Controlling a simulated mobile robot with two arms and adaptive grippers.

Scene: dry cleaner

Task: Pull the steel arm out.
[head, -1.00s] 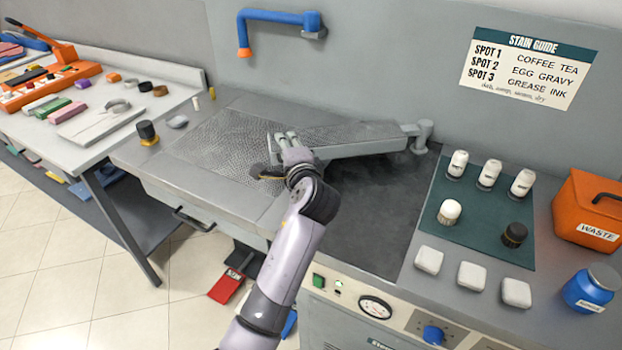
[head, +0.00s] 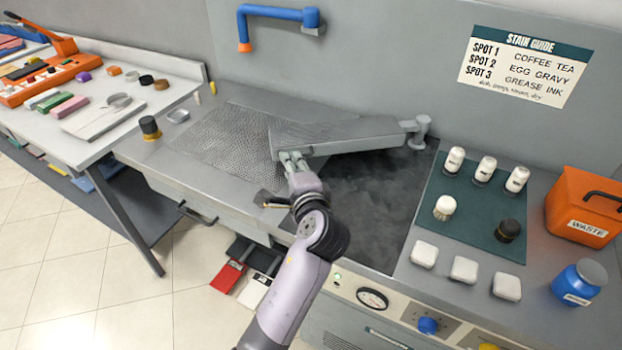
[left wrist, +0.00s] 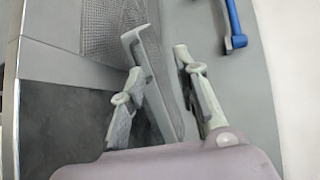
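The steel arm (head: 345,135) is a long grey plate lying low over the spotting board, hinged to a post (head: 421,128) at its right end. Its free left end overlaps the perforated mesh panel (head: 222,135). My left gripper (head: 293,158) is at the front edge of that free end. In the left wrist view, the fingers (left wrist: 168,85) stand apart on either side of the steel arm (left wrist: 156,85). The left finger is close to or touching it; a gap shows at the right finger. My right gripper is not in view.
A dark panel (head: 365,205) lies in front of the steel arm. A green mat (head: 470,222) with bottles and brushes is to the right, beside an orange waste bin (head: 580,205). A blue pipe (head: 275,12) projects from the wall above. A black-capped pot (head: 150,128) stands at left.

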